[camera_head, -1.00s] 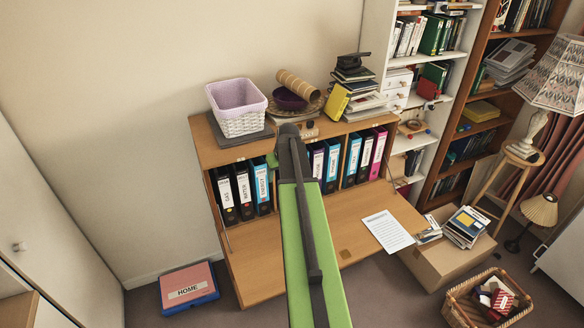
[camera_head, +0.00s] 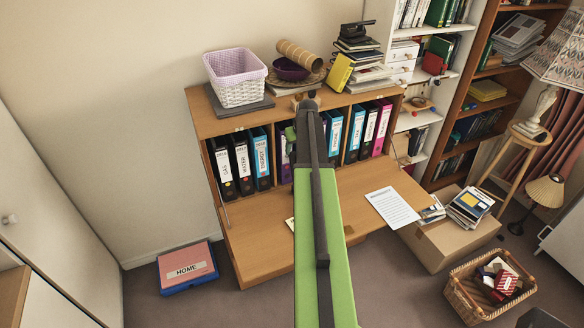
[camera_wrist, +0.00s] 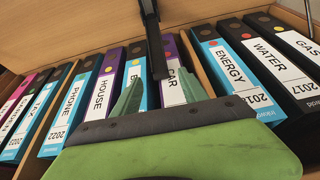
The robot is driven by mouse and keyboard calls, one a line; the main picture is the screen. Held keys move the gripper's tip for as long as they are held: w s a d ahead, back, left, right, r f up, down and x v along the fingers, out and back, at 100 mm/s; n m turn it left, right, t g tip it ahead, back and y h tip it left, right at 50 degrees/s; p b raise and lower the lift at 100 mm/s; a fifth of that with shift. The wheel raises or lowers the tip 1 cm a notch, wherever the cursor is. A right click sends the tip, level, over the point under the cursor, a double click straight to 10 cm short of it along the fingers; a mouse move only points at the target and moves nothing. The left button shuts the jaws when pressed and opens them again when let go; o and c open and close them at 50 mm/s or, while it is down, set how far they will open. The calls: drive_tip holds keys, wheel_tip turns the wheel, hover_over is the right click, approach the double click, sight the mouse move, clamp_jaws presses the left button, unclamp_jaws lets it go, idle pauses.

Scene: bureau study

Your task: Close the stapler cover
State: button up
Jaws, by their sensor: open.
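In the wrist view, a slim dark bar (camera_wrist: 150,30) runs down from the top edge to between my fingertips. It may be the stapler's raised cover, but I cannot tell for sure. My gripper (camera_wrist: 161,74) is open, its two green fingers apart in front of the binders, with the bar between or beyond them. Contact cannot be judged. In the head view my arm covers the middle of the open bureau, and only a bit of green shows beside it near the binders. No stapler is clearly seen there.
A row of binders (camera_head: 262,158) fills the bureau. Its open wooden flap (camera_head: 255,245) carries a paper sheet (camera_head: 392,208).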

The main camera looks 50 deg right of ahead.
sight(293, 158)
drive_tip(key=b+x, duration=0.5)
drive_tip(key=x, duration=0.2)
drive_tip(key=shift+r, duration=0.1)
clamp_jaws()
idle(1.0)
